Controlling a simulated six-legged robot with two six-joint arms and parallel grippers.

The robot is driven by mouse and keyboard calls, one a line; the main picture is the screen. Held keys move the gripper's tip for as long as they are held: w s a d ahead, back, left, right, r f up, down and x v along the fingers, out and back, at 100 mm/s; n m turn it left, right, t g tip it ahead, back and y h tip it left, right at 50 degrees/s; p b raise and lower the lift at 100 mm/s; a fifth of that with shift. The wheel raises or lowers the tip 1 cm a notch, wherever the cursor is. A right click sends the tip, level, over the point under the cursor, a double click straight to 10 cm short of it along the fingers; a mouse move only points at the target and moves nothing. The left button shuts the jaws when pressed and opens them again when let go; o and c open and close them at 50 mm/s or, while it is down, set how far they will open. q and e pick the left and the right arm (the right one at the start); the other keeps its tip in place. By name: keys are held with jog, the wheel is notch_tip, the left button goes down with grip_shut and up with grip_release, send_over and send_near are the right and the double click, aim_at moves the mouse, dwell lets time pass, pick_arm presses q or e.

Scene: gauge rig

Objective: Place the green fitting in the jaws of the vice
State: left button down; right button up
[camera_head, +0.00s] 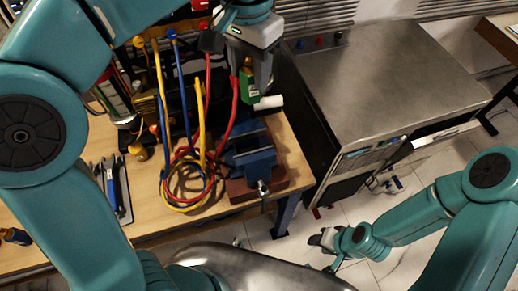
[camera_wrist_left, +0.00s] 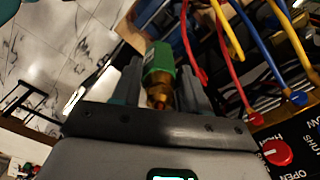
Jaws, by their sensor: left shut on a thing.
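The green fitting (camera_head: 249,84) is held in my left gripper (camera_head: 256,82), above the bench and behind the vice in the head view. In the left wrist view the fitting (camera_wrist_left: 159,62) shows a green body with a brass end, between the two fingers of the left gripper (camera_wrist_left: 160,85). The blue vice (camera_head: 250,158) stands on a reddish-brown base near the bench's right front corner. The fitting is apart from the vice. My right gripper (camera_head: 325,240) is low at the right, away from the bench; its fingers are too small to judge.
Red, yellow and blue hoses (camera_head: 190,170) loop left of the vice, close to it. Blue-handled pliers (camera_head: 116,188) lie at the left on the wooden bench (camera_head: 165,220). A metal-topped cabinet (camera_head: 385,75) stands right of the bench. A white cylinder (camera_head: 269,102) shows beside the fitting.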

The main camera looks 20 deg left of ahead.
pick_arm(q)
jog(key=shift+a+f+b, duration=0.1)
jog(key=shift+a+f, duration=0.05)
jog(key=shift+f, duration=3.2)
jog(key=shift+a+f+b, duration=0.1)
jog(key=shift+a+f, duration=0.05)
jog(key=shift+f, duration=3.15)
jog(key=shift+a+f+b, duration=0.1)
jog(key=shift+a+f, duration=0.05)
jog(key=shift+f, duration=3.2)
jog(key=shift+s, duration=0.1)
jog(key=shift+d+f, duration=0.1)
jog(key=shift+f+b, duration=0.5)
jog(key=shift+b, duration=0.05)
jog(key=c, duration=0.6)
grip_release()
jog(key=shift+r, duration=0.1)
